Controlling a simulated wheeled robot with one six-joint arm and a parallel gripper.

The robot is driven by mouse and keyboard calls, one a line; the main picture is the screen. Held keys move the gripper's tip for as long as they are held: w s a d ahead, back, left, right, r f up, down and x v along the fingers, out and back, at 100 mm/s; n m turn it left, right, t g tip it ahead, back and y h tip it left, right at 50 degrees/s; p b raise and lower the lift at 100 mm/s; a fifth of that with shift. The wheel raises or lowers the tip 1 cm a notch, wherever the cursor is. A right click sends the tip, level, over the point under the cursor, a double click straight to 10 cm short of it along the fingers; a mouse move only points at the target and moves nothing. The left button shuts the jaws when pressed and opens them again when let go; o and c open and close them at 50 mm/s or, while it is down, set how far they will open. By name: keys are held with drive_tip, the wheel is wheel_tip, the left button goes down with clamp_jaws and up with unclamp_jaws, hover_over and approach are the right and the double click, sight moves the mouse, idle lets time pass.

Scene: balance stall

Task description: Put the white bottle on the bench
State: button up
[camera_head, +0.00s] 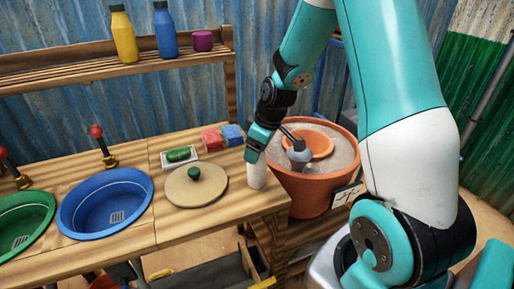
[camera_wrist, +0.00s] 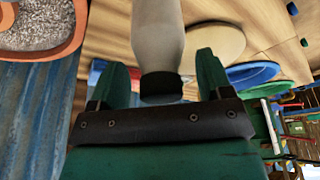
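The white bottle (camera_head: 257,174) stands upright on the wooden bench (camera_head: 228,210), near its right end. Its black cap (camera_wrist: 160,86) shows in the wrist view, where its pale body (camera_wrist: 158,35) runs up out of the picture. My gripper (camera_head: 256,152) is over the bottle's top, pointing down. In the wrist view my gripper (camera_wrist: 160,68) has one finger on each side of the cap, with a visible gap on both sides, so it looks open. The bottle's top is hidden by my gripper in the head view.
A round board with a green knob (camera_head: 196,187) lies left of the bottle. A large terracotta pot (camera_head: 305,190) stands close on the right.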

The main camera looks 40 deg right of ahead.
drive_tip(key=shift+r, duration=0.1)
drive_tip(key=v, duration=1.1)
drive_tip(key=s+a+r+y, duration=0.1)
drive_tip(key=s+a+r, duration=0.15)
drive_tip(key=a, duration=0.45)
drive_tip(key=s+a+r+y, duration=0.1)
drive_tip(key=s+a+r, duration=0.15)
drive_tip(key=a, duration=0.45)
drive_tip(key=s+a+n+g, duration=0.1)
drive_tip(key=s+a+g, duration=0.2)
drive_tip(key=s+a, duration=0.7)
drive_tip(key=s, duration=0.4)
drive_tip(key=shift+s+a+r+y, duration=0.2)
drive_tip(key=shift+a+r+y, duration=0.05)
drive_tip(key=shift+a+y, duration=0.05)
